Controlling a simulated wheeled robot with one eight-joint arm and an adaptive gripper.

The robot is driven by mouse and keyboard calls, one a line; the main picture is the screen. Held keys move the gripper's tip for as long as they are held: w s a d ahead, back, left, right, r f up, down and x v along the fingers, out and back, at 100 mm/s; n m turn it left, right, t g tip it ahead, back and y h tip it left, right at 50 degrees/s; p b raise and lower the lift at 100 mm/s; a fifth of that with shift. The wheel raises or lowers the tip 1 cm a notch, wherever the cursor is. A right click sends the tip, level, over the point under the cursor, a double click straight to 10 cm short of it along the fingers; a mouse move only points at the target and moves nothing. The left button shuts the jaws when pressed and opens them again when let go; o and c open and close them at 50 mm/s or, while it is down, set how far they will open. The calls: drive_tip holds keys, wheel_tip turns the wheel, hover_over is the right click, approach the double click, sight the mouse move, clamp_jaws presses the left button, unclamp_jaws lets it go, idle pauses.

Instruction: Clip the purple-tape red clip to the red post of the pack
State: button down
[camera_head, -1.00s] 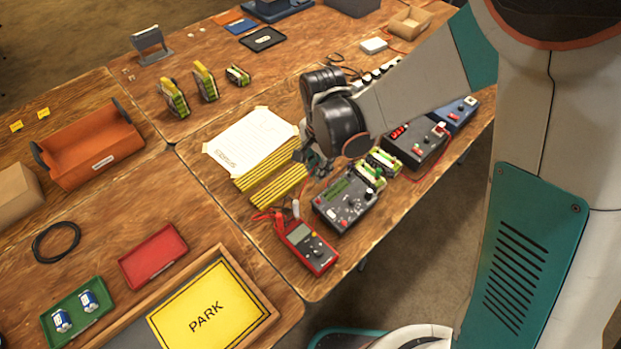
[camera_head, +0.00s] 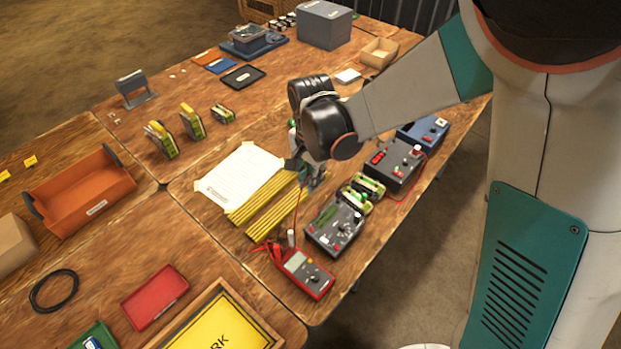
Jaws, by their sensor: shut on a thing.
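My gripper (camera_head: 313,180) is right of the paper sheet, above the far end of the yellow strips. A thin red lead (camera_head: 300,203) runs from its fingers down toward the red multimeter (camera_head: 304,272). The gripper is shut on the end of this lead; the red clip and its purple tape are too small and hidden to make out. Two green-and-white packs (camera_head: 356,199) lie to the right of the gripper, beside the grey charger (camera_head: 335,226), apart from the fingers. No red post can be made out on them.
Yellow strips (camera_head: 275,207) and a white sheet (camera_head: 240,176) lie left of the gripper. A dark power unit (camera_head: 393,172) with a red display and a blue unit (camera_head: 424,131) stand along the right edge. Several yellow-topped packs (camera_head: 190,122) stand farther back.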

drive_tip(key=w+d+m+b, duration=0.2)
drive_tip(key=w+d+m, duration=0.7)
drive_tip(key=d, duration=0.3)
drive_tip(key=w+d+m+b, duration=0.1)
drive_tip(key=w+d+m, duration=0.8)
drive_tip(key=d, duration=0.2)
drive_tip(key=shift+a+f+b, duration=0.1)
drive_tip(key=shift+f+b, duration=4.5)
drive_tip(key=shift+f, duration=2.2)
drive_tip(key=shift+f, duration=0.2)
drive_tip(key=shift+f+b, duration=2.35)
drive_tip(key=shift+f, duration=1)
drive_tip(key=shift+f, duration=0.15)
